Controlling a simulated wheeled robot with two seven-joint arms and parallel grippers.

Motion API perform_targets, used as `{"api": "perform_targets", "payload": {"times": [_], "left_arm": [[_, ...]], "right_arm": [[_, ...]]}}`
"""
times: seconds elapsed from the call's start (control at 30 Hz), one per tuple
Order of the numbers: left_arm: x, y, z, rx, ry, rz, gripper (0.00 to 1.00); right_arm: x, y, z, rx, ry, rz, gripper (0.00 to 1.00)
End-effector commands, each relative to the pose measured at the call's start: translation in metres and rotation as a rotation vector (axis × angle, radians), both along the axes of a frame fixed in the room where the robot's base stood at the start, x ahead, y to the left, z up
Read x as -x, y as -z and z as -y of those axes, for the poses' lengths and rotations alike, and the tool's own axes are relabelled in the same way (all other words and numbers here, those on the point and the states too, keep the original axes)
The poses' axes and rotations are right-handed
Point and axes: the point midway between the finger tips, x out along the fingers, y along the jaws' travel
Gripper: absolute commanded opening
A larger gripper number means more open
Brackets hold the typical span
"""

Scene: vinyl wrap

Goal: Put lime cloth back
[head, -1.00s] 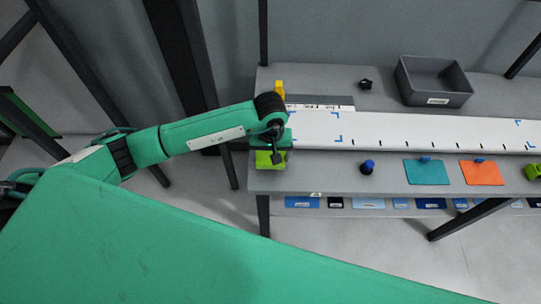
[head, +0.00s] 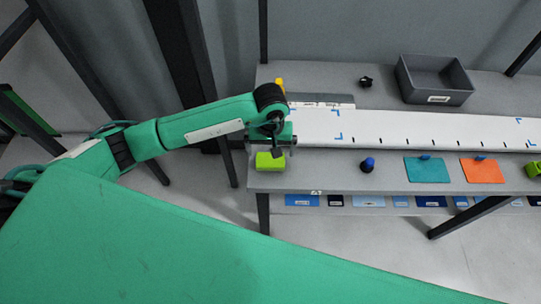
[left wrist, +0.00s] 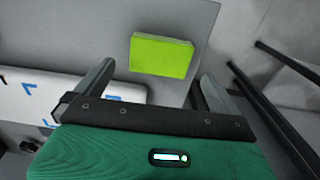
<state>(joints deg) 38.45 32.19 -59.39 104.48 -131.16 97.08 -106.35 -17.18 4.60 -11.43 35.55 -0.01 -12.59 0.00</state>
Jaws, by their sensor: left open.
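The lime cloth (head: 270,162) is a small flat yellow-green block shape lying on the grey shelf at its front left corner. It also shows in the left wrist view (left wrist: 162,56), clear of both fingers. My left gripper (head: 277,145) is just behind the cloth in the head view, at the left end of the white board. In the left wrist view my left gripper (left wrist: 158,72) is open, with its fingers spread wide and nothing between them touching the cloth. My right gripper is not in view.
The long white board (head: 400,128) with blue marks lies along the shelf. A dark blue-topped knob (head: 367,166), a teal card (head: 427,170) and an orange card (head: 482,171) lie in front. A grey bin (head: 435,80) stands behind. Bare shelf separates cloth and knob.

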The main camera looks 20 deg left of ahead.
Motion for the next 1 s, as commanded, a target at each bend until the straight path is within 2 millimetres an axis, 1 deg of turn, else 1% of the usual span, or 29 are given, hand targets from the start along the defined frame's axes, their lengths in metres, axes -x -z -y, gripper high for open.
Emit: {"api": "perform_targets", "payload": {"times": [0.03,0.2,0.3,0.4,0.6,1.0], "left_arm": [[-0.002,-0.010,-0.001,0.000,0.001,0.006,1.00],[-0.001,-0.045,0.000,-0.001,0.001,0.006,1.00],[-0.001,-0.060,0.000,-0.001,0.000,0.004,1.00],[0.000,-0.071,0.000,-0.001,0.000,0.003,1.00],[0.000,-0.079,-0.001,-0.001,-0.001,0.000,1.00],[0.000,-0.079,0.000,-0.001,-0.001,0.000,1.00]], "right_arm": [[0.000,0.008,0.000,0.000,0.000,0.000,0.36],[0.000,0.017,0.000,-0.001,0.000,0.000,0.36],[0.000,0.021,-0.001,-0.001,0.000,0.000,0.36],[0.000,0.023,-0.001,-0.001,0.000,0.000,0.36],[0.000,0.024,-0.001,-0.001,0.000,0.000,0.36],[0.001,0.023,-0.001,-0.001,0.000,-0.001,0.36]]}}
